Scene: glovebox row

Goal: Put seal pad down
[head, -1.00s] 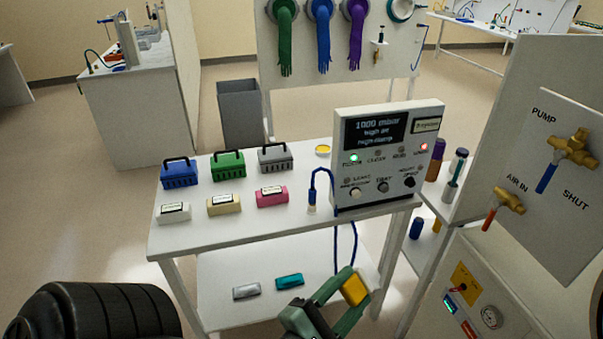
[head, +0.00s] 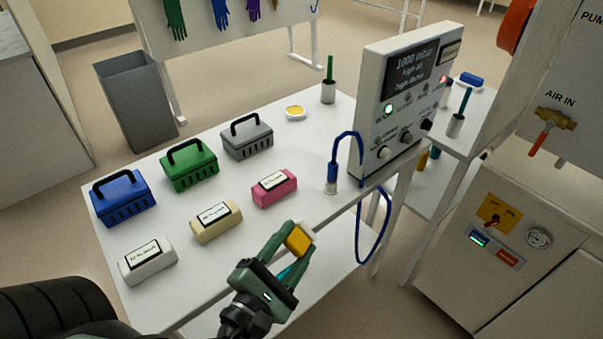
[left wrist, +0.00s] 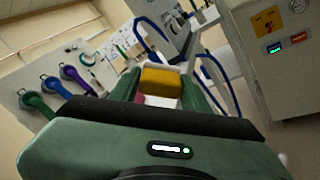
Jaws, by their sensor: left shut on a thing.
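My left gripper (head: 290,236) has green fingers and is shut on a yellow-orange block, which I take to be the seal pad (head: 299,239). A pale part shows at the block's far side. In the head view the gripper appears at the front edge of the white table (head: 236,267), in front of the pink block; I cannot tell its exact height. My right gripper is not in view.
Blue (head: 123,197), green (head: 189,165) and grey (head: 246,138) baskets stand behind labelled white (head: 148,262), cream (head: 216,222) and pink (head: 275,188) blocks. A yellow-topped disc (head: 295,113) lies farther back. A control box (head: 405,105) with a blue cable (head: 386,215) stands at right.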

